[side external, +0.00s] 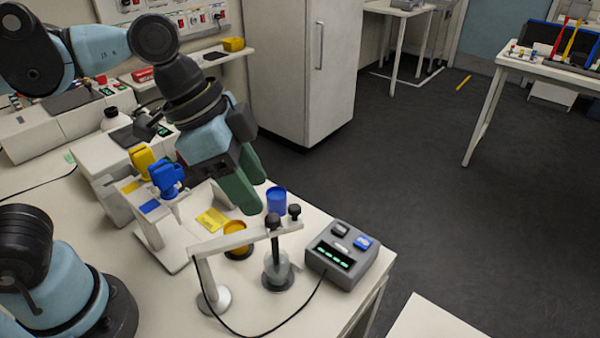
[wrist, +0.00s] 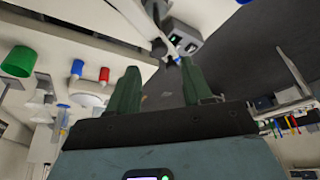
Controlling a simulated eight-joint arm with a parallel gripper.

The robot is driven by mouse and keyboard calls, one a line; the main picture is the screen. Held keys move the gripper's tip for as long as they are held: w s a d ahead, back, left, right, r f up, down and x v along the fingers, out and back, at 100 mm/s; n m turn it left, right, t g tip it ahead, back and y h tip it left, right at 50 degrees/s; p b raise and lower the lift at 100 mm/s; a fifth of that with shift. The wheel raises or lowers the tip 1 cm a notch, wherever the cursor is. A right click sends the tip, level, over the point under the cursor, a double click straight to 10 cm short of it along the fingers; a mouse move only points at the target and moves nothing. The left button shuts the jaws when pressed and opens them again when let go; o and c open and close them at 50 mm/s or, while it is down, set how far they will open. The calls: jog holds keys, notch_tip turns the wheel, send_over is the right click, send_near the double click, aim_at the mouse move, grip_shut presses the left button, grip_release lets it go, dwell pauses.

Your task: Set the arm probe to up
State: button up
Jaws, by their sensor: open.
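The arm probe is a white stand with a horizontal arm (side external: 236,240) on a post at the table's front. A black-capped probe (side external: 273,221) hangs from the arm's right end, its rod reaching down to a small greyish vessel (side external: 277,272). A second black knob (side external: 294,211) sits beside it. In the wrist view, the control box (wrist: 185,38) shows beyond the fingers (wrist: 158,82).
A blue cup (side external: 276,201) and a yellow cup (side external: 236,240) stand close to the arm. The table edge lies just right of the control box.

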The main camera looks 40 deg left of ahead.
aim_at(272, 217)
jog(key=shift+x, duration=2.65)
jog(key=shift+c, duration=0.2)
grip_shut()
